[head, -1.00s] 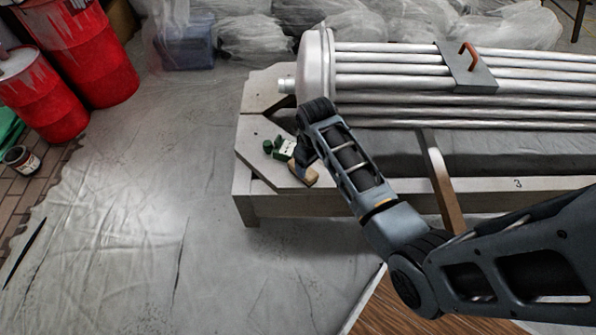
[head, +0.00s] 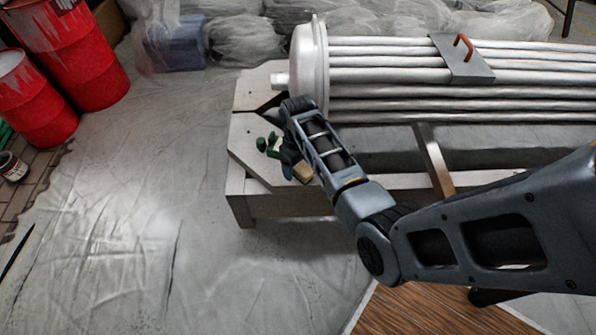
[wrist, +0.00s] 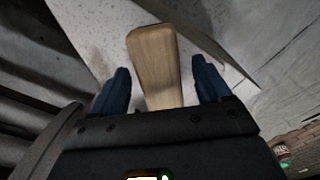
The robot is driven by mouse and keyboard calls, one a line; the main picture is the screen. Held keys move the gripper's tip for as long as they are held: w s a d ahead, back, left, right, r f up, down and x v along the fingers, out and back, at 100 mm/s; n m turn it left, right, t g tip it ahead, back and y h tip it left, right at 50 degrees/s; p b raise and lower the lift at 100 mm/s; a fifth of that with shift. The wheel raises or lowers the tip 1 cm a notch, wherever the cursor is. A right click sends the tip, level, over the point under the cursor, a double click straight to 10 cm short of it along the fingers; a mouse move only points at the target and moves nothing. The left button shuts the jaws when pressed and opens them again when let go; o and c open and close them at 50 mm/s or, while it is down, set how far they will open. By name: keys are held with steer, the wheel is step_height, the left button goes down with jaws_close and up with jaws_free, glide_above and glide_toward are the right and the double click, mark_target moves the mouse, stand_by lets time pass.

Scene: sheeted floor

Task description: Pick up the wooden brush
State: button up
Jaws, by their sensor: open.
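The wooden brush (wrist: 154,60) shows in the wrist view as a pale wooden block standing out between the two blue fingers. My gripper (wrist: 161,68) is open, with one finger on each side of it and a visible gap on both sides. In the head view the brush (head: 303,173) is a small tan piece on the near left end of the pale wooden bench (head: 240,170). My gripper (head: 288,155) is right beside it there, partly hiding it. Any bristles are hidden.
A large bundle of metal tubes (head: 390,75) with a rounded end lies along the bench behind my arm. Red drums (head: 75,55) stand far left. The sheeted floor (head: 120,220) left of the bench is clear.

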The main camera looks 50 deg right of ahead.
mark_target(299, 164)
steer(key=shift+f, duration=0.1)
steer(key=shift+c, duration=0.2)
steer(key=c, duration=1.1)
steer(key=shift+o, duration=0.2)
steer(key=shift+r+p, duration=0.35)
steer(key=shift+r, duration=0.15)
step_height(299, 164, up, 4)
steer(key=shift+s+d+f+p, duration=0.1)
steer(key=shift+d+p, duration=0.05)
steer(key=shift+p, duration=0.8)
steer(key=s+d+r+p, duration=0.3)
steer(key=s+d+r, duration=0.3)
steer(key=d, duration=0.3)
steer(key=shift+s, duration=0.5)
steer(key=shift+r, duration=0.1)
